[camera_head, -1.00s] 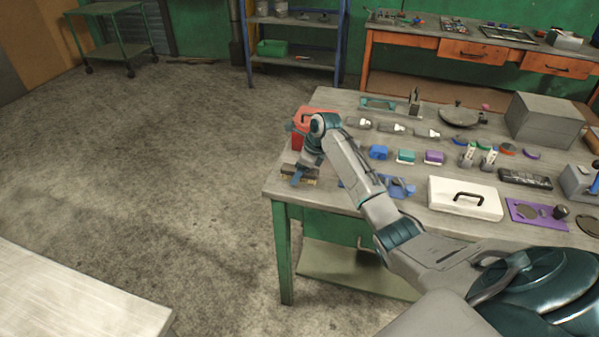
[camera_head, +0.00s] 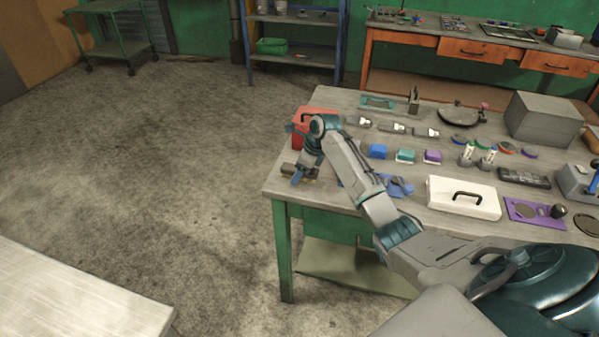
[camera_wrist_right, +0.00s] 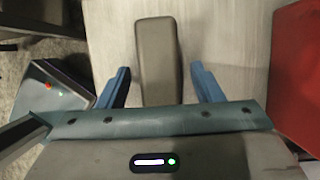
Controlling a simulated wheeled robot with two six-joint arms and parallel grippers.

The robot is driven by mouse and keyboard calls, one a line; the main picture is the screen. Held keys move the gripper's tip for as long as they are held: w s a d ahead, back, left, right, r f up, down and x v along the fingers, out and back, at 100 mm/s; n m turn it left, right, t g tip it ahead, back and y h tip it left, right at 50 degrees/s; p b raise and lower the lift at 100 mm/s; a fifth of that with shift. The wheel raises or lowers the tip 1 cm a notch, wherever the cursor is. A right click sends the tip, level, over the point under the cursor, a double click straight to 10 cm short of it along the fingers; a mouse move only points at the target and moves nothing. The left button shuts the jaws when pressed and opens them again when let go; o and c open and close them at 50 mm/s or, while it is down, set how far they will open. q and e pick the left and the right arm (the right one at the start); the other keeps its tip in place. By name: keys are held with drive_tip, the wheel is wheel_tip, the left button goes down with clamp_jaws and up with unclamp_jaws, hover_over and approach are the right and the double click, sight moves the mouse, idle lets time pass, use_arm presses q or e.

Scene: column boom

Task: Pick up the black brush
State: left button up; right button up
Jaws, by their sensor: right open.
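The black brush (camera_head: 287,169) lies at the near left corner of the workbench, partly hidden by my right gripper (camera_head: 300,178). In the right wrist view its smooth grey-brown back (camera_wrist_right: 158,55) runs lengthwise between the two blue fingers. My right gripper (camera_wrist_right: 161,84) is open, with one finger on each side of the brush and visible gaps to it. The near end of the brush is hidden by the gripper body. My left gripper is not in view.
A red box (camera_head: 318,114) stands just behind the gripper, and at the right in the wrist view (camera_wrist_right: 300,75). A white case (camera_head: 463,199) and blue, teal and purple blocks lie to the right. The workbench's left edge (camera_head: 275,180) is close to the brush.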

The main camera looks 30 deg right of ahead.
idle(0.4)
drive_tip(key=shift+f, duration=0.1)
drive_tip(key=c, duration=1.1)
